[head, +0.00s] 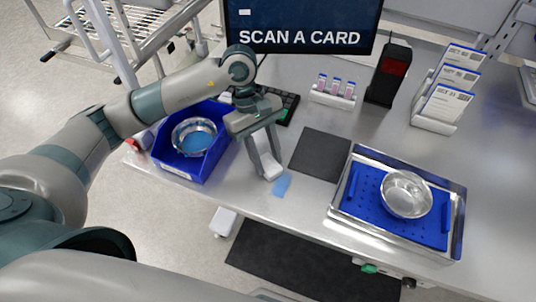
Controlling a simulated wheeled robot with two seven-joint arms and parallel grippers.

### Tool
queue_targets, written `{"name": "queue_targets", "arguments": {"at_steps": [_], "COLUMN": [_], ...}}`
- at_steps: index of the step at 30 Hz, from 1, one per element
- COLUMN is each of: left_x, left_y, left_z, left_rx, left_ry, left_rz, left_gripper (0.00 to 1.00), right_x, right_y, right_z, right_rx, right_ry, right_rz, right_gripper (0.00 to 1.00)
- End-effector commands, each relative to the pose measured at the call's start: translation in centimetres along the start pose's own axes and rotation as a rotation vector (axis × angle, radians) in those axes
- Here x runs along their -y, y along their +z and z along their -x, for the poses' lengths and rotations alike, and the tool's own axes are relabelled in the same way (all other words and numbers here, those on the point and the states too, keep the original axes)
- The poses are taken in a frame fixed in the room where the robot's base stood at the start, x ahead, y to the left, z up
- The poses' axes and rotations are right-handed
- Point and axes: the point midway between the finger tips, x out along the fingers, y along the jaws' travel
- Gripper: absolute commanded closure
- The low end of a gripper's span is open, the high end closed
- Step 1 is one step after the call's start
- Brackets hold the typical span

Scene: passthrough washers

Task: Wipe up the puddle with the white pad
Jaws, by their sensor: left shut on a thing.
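My left gripper (266,160) reaches in from the left and points down at the table, between the blue bin and the dark mat. It is shut on the white pad (271,168), which shows between its fingers, low over the table. I cannot tell whether the pad touches the table. The puddle (282,185) is a small light-blue patch on the steel table, just to the front right of the pad. The gripper may hide part of it. My right gripper is not in view.
A blue bin (214,160) with a round metal bowl (193,136) stands left of the gripper. A dark mat (320,154) lies to its right. Farther right, a metal tray (342,211) holds a blue perforated tray and another bowl (406,195). Vials (336,87) and a keyboard (289,106) are behind.

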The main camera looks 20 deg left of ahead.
Motion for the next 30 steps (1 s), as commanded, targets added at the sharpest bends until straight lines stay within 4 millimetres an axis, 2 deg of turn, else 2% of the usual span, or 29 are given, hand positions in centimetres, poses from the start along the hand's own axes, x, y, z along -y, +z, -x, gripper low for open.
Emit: {"name": "queue_targets", "arguments": {"at_steps": [12, 30], "left_x": [2.4, 3.5], "left_y": [1.2, 1.6], "left_z": [-1.0, -1.5], "left_rx": [0.0, 0.0], "left_ry": [-0.002, -0.011], "left_rz": [0.0, -0.001], "left_gripper": [0.87, 0.87], "right_x": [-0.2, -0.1], "right_y": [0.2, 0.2], "right_z": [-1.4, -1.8], "right_rx": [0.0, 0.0], "right_ry": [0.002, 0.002], "right_rz": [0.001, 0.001], "right_gripper": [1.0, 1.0]}}
